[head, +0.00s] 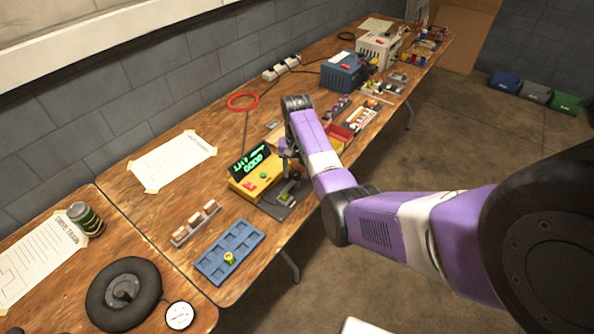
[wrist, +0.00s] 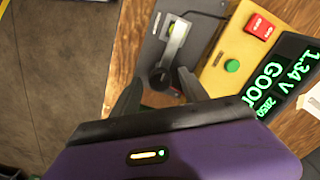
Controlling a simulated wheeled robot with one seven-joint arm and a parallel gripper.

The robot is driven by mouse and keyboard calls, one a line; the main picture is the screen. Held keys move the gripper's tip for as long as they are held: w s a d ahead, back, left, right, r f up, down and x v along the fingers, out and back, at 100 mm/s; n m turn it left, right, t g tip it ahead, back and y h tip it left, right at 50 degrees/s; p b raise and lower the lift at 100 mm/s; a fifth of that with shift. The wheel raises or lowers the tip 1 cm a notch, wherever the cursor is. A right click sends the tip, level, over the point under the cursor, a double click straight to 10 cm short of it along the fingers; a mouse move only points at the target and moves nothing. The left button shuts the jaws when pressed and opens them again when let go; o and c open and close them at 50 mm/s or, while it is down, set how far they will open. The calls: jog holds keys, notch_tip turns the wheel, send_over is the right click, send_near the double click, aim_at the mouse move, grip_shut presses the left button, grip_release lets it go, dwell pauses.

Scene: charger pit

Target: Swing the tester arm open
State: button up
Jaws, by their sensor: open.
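The yellow tester (head: 254,180) stands on the wooden bench, with a red button, a green button (wrist: 232,66) and a lit display (wrist: 281,75) reading 1.34 V GOOD. Its dark base plate (wrist: 206,28) carries the grey tester arm (wrist: 176,43), which has a black round end (wrist: 160,78). A small yellow-green piece (wrist: 181,27) shows at the arm's far end; the arm partly covers it. My gripper (wrist: 161,76) is open, pointing down over the plate, its fingers either side of the black end. Contact cannot be told. In the head view my gripper (head: 288,168) partly hides the tester arm.
A blue slotted tray (head: 229,252) holding one yellow-green cell and a rack of cells (head: 195,222) lie left of the tester. A red bin (head: 340,133), a blue box (head: 343,73) and more trays stand beyond. The bench's front edge is close to the plate.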

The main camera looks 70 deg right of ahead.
grip_shut()
dwell(1.3)
